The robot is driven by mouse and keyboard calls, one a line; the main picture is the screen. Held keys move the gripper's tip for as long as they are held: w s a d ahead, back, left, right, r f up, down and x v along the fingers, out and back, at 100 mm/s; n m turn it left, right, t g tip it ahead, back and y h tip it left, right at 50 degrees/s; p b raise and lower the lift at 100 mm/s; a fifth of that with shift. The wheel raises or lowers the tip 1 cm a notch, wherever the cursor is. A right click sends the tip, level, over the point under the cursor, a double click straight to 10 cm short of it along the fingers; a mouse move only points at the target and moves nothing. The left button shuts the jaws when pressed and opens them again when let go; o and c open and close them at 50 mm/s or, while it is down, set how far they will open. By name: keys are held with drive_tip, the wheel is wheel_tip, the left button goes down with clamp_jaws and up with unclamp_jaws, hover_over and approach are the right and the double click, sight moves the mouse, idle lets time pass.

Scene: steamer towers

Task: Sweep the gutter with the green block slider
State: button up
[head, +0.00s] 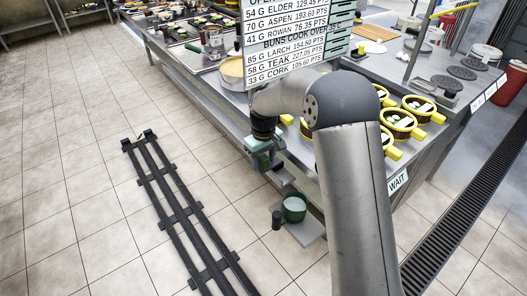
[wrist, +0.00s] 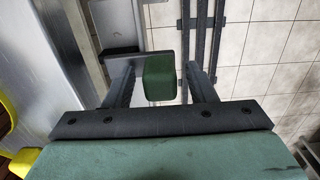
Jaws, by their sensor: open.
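My gripper (head: 268,165) hangs beside the front of the steel counter, pointing down. In the wrist view its two dark fingers (wrist: 160,72) are apart. A dark green block (wrist: 159,80) shows between them with a gap on each side; I cannot tell how far below the fingertips it is. In the head view a rounded green piece (head: 293,207) with a dark knob sits on a small grey plate below and right of my gripper; I cannot tell for sure that it is the same block. No gutter is clearly identifiable along the counter; my arm hides part of its front.
The counter (head: 222,100) carries steamers (head: 398,122) with yellow handles and a hanging price board (head: 290,45). Black floor rails (head: 180,210) run to the left. A dark floor grate (head: 470,195) lies at right. Tiled floor left of the rails is clear.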

wheel_tip(320, 180, up, 17)
drive_tip(key=shift+r+p, duration=0.2)
drive_tip(key=shift+p, duration=0.15)
idle(0.5)
drive_tip(key=s+d+r+m+p, duration=0.35)
drive_tip(key=s+d, duration=0.55)
drive_tip(key=s, duration=0.4)
drive_tip(key=s+d+f+m+p, duration=0.1)
drive_tip(key=s+d+m, duration=0.1)
drive_tip(key=s, duration=0.8)
drive_tip(key=s+d+f+m+p, duration=0.1)
drive_tip(key=s+d, duration=0.3)
drive_tip(key=s, duration=0.6)
drive_tip(key=shift+s+d+f+m, duration=0.25)
drive_tip(key=shift+f+m, duration=0.1)
drive_tip(key=shift+f, duration=0.45)
